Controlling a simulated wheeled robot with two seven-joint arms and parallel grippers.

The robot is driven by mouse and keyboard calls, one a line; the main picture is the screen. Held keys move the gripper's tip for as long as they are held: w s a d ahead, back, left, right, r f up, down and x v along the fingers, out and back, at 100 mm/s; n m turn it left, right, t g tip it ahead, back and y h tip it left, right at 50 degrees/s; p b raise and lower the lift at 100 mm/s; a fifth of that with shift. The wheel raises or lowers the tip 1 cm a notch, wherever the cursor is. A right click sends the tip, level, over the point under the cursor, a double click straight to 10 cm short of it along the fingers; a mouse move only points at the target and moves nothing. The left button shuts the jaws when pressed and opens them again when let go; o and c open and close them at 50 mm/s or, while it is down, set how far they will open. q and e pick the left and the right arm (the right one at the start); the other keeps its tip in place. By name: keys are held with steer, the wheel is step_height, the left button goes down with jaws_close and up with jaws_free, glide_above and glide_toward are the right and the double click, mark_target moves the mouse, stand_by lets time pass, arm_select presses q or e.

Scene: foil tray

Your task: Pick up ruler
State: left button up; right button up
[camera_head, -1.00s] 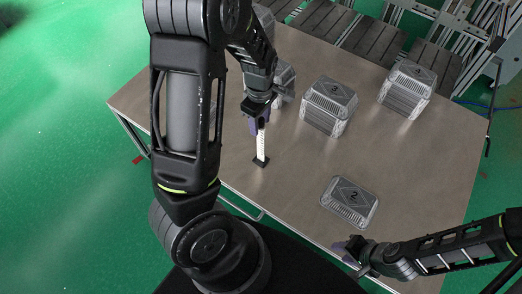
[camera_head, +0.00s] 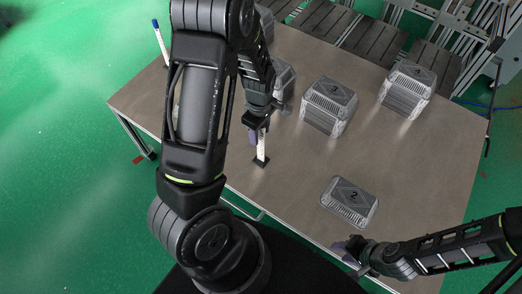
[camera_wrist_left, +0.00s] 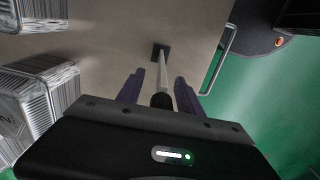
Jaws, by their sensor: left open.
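The ruler (camera_head: 262,153) is a thin white upright strip with dark marks, standing on a small black base near the table's front edge. My left gripper (camera_head: 257,133) is at its upper part. In the left wrist view my left gripper (camera_wrist_left: 159,91) has its two purple fingers apart, with the white ruler (camera_wrist_left: 164,73) showing between them; contact cannot be made out. My right gripper (camera_head: 351,251) is low over the table's front right edge, away from the ruler; its finger gap is not clear.
Grey ribbed foil boxes (camera_head: 329,105) and (camera_head: 405,89) stand at the back, with another partly behind my left arm. A flat grey tray (camera_head: 349,202) marked 2 lies front right. A white stick with a blue tip (camera_head: 159,40) rises at the far left. The table (camera_head: 300,170) is bare around the ruler.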

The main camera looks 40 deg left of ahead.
arm_select(q)
jaws_close()
stand_by(0.4)
stand_by(1.0)
